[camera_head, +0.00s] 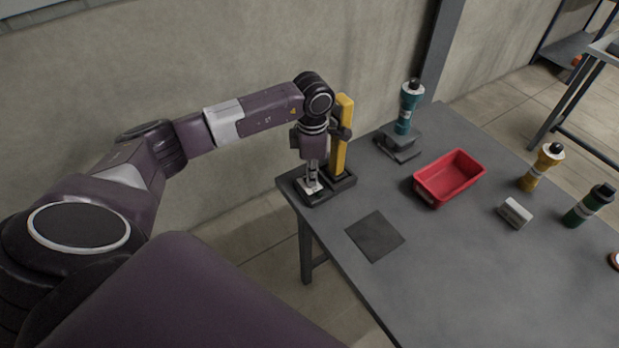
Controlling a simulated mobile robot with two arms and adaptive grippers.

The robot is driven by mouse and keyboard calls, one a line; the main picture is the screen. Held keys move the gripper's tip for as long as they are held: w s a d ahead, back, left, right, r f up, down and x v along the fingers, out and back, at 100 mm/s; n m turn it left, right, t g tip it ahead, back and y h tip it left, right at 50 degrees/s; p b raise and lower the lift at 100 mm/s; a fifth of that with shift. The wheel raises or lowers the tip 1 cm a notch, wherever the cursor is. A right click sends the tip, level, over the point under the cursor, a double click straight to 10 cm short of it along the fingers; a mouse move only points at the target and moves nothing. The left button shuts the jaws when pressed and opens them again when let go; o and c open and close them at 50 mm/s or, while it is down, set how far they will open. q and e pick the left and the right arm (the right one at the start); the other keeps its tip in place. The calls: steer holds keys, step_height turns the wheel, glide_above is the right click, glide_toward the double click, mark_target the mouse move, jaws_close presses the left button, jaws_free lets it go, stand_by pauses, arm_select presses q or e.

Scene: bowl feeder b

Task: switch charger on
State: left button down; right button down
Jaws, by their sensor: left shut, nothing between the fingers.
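A dark charger base (343,182) stands at the table's far left corner. A tall yellow piece (343,135) rises upright from its back. A small white part (309,187) shows on the base's near left side, just under my left gripper. My left gripper (313,178) is shut and points straight down over this part. Whether the fingertips touch it I cannot tell. The switch itself is too small to make out and may be hidden by the fingers. My right gripper is not in view.
A teal-topped tool (405,115) stands in a dark holder behind. A red bin (449,180), a small white box (515,213), a yellow bottle-like tool (541,168) and a green one (589,205) are to the right. A flat dark square (375,236) lies in front. The near table is clear.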

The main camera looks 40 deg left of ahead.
arm_select(q)
steer(key=shift+s+f, duration=0.1)
steer(key=shift+f, duration=0.1)
steer(key=shift+r, duration=0.15)
steer(key=shift+r+p, duration=0.65)
steer(key=shift+r, duration=0.3)
steer(key=shift+r+p, duration=1.35)
steer(key=shift+r, duration=1.1)
steer(key=shift+f, duration=0.1)
